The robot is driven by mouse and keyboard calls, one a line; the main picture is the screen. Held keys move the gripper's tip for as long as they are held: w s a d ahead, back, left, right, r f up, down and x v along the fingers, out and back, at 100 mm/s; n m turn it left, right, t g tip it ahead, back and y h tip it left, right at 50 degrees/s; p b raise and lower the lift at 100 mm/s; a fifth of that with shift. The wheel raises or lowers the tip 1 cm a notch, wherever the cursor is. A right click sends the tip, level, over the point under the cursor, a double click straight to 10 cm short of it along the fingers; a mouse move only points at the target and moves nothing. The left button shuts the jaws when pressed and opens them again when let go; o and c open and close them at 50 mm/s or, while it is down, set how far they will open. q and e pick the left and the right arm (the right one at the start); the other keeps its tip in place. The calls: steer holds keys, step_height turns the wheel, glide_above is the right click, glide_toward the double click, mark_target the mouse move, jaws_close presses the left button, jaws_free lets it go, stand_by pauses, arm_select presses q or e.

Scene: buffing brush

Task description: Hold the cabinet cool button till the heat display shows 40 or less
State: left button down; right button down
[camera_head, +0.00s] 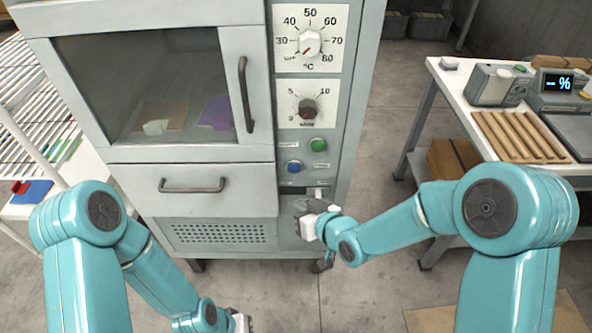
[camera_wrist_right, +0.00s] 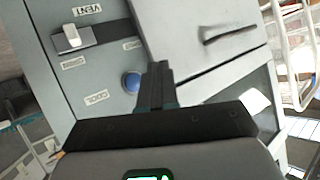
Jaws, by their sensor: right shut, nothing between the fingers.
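The grey cabinet (camera_head: 262,235) stands at centre left. Its panel carries a blue button (camera_head: 294,167) below a green button (camera_head: 318,145). In the right wrist view the blue button (camera_wrist_right: 131,83) has a label reading COOL near it. My right gripper (camera_head: 303,203) is shut and empty, low in front of the panel. In the wrist view its fingertips (camera_wrist_right: 158,70) are just beside the blue button; I cannot tell if they touch the panel. A °C dial (camera_head: 309,44) sits at the panel top. My left gripper (camera_head: 238,320) barely shows at the bottom edge.
A VENT slider (camera_wrist_right: 72,38) sits near the button. The cabinet has a door handle (camera_head: 246,95) and a drawer handle (camera_head: 192,186). A bench (camera_head: 447,83) at right bears a small display (camera_head: 557,82) showing "- %". Floor between cabinet and bench is clear.

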steer(key=shift+w, duration=0.1)
steer(key=p, duration=0.2)
glide_toward(291, 172)
steer(key=a+f, duration=0.3)
steer(key=a, duration=0.1)
steer(key=shift+w+d+f, duration=0.1)
steer(key=shift+w+d, duration=0.1)
steer(key=shift+w, duration=1.1)
stand_by(0.8)
steer(key=shift+w+b, duration=0.3)
steer(key=shift+w, duration=0.15)
steer(key=shift+w, duration=0.5)
stand_by(3.9)
